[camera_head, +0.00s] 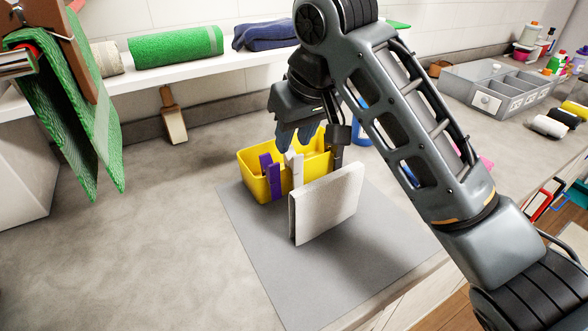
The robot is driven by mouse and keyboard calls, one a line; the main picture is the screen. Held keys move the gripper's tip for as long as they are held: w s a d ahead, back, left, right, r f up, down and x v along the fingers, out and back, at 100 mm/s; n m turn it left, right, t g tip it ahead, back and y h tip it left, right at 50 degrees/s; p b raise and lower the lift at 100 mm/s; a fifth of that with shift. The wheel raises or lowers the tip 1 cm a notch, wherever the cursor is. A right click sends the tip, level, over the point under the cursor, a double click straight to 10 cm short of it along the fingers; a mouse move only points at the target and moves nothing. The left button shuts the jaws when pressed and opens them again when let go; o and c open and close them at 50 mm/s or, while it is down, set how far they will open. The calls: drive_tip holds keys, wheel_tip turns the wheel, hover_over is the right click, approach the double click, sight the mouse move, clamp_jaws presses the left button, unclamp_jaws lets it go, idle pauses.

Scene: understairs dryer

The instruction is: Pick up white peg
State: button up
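A white peg (297,171) stands upright at the front rim of the yellow bin (254,187). It is close to the top left edge of a pale grey panel that stands on the mat. My gripper (294,143) points down just above the white peg and the bin. Its fingertips are near the peg's top, and I cannot tell whether they touch it. The fingers are small and seen at an angle, so their opening is unclear. My own wrist and arm hide part of the bin's right and back.
Purple pegs (272,177) stand at the bin's front, left of the white peg. The pale panel (327,205) stands upright in front of the bin on a grey mat (270,258). Green towels (177,46) lie and hang at the left. The counter's left side is clear.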

sight(291, 149)
drive_tip(key=shift+x, duration=2.2)
clamp_jaws()
